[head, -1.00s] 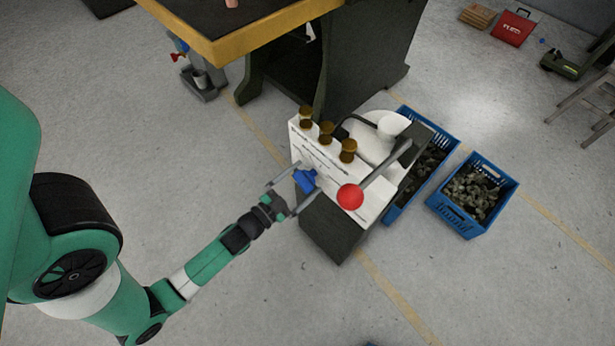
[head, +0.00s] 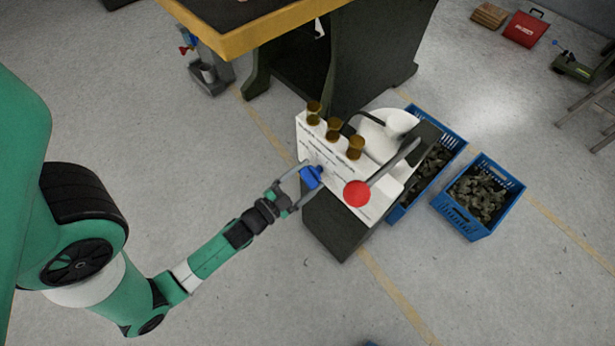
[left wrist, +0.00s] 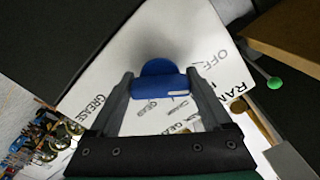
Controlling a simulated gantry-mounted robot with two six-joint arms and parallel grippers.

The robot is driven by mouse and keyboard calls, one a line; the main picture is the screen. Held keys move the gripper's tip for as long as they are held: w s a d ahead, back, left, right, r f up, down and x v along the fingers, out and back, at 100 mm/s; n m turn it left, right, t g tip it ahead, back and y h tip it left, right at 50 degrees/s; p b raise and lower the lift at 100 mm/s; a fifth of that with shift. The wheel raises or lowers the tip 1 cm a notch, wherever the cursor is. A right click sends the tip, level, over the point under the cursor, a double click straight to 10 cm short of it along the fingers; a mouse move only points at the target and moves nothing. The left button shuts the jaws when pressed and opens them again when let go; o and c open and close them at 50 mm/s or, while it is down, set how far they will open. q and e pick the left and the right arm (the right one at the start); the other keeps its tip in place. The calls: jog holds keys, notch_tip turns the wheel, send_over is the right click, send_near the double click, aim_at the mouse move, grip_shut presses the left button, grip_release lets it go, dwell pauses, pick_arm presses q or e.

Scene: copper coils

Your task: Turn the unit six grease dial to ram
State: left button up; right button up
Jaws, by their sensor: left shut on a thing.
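A blue dial (head: 311,177) sticks out from the white front panel (head: 363,211) of a dark unit. My left gripper (head: 304,181) is shut on this dial, one finger on each side. In the left wrist view the blue dial (left wrist: 160,82) sits between the fingertips of my left gripper (left wrist: 158,90), with a small white mark on its near edge. The white panel (left wrist: 185,35) carries the words GREASE, GEAR, OFF and a partly cut RAM around the dial. Which word the dial points at, I cannot tell. The right gripper is out of view.
Several brass caps (head: 333,129) line the panel's top. A lever with a red ball (head: 357,194) stands out to the right of the dial. Blue crates (head: 463,220) of dark pieces are to the right. A yellow-edged bench (head: 265,33) is behind. The floor in front is clear.

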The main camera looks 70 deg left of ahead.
pick_arm(q)
jog(key=m+b, duration=0.1)
jog(key=m, duration=0.5)
jog(key=shift+m, duration=0.3)
dwell(0.4)
jog(key=o, duration=1.2)
jog(key=shift+w+r, duration=0.1)
jog(key=shift+c, duration=0.2)
